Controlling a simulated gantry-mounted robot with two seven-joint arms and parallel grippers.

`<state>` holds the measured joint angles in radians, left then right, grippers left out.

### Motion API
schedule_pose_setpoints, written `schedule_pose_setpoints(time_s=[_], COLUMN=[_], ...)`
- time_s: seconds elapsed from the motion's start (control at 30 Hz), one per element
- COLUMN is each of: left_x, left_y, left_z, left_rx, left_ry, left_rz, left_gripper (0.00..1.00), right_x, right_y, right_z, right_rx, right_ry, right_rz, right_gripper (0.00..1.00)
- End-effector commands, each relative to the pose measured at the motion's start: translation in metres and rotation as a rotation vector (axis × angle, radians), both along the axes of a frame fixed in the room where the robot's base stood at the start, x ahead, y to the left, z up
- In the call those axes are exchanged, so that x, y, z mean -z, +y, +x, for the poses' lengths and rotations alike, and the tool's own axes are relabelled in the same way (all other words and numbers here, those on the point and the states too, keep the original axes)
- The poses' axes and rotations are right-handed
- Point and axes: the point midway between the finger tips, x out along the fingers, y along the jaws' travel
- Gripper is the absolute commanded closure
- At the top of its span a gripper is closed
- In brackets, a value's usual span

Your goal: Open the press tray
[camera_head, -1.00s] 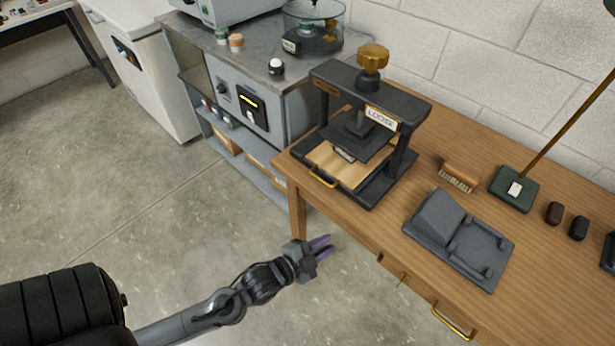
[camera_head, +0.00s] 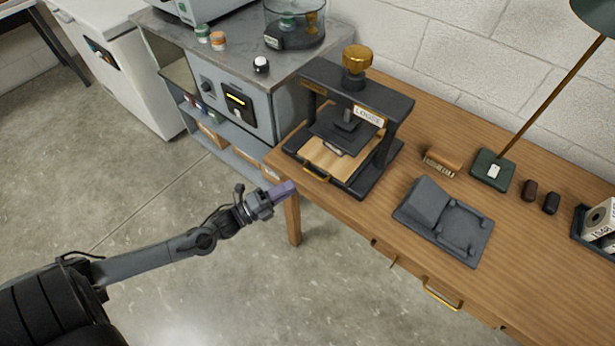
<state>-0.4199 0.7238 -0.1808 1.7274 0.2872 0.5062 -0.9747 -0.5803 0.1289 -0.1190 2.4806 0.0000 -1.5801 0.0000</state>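The black press (camera_head: 360,98) stands at the left end of the wooden bench, with a brass knob on top and a "LOOSE" label. Its tray (camera_head: 318,154) has a pale wooden surface, sits low in the press under the dark plate, and shows a brass handle (camera_head: 315,176) on its front edge. My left gripper (camera_head: 285,190) has purple fingers and is just left of and below the handle, apart from it, by the bench's front left corner. The fingers overlap in this view, so I cannot tell whether they are open. My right gripper is not in view.
On the bench (camera_head: 380,217) are a grey cradle (camera_head: 445,222), a brush (camera_head: 443,161) and a lamp base (camera_head: 493,170). A grey cabinet (camera_head: 232,105) stands left of the bench. Open floor lies in front. Brass drawer handles (camera_head: 440,297) project from the bench front.

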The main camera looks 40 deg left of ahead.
Motion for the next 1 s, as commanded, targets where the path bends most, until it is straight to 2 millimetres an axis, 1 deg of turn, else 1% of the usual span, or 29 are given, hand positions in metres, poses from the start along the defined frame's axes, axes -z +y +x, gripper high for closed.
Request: schedule_pose_setpoints(time_s=[0.03, 0.2, 0.3, 0.43, 0.6, 0.9, 1.0], left_x=[-0.001, -0.005, -0.008, -0.010, -0.011, -0.012, -0.012], left_y=[-0.003, -0.012, -0.016, -0.020, -0.023, -0.024, -0.024], left_z=[0.010, 0.035, 0.048, 0.059, 0.067, 0.068, 0.068], left_rx=[-0.001, -0.001, -0.001, -0.001, -0.001, -0.001, -0.001], left_ry=[-0.005, -0.003, -0.003, -0.002, 0.000, 0.001, 0.001], left_rz=[-0.001, -0.002, -0.002, -0.002, -0.001, -0.002, -0.002], left_gripper=[0.79, 0.79, 0.79, 0.79, 0.79, 0.79, 0.95], right_x=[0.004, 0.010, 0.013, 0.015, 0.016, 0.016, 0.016], right_y=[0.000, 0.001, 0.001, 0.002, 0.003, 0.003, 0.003], right_z=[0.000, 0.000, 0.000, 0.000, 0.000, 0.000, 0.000], right_rx=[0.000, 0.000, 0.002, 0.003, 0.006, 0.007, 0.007], right_ry=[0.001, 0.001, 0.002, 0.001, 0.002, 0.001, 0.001], right_rz=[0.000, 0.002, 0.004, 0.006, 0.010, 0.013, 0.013], right_gripper=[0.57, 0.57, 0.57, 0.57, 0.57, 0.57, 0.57])
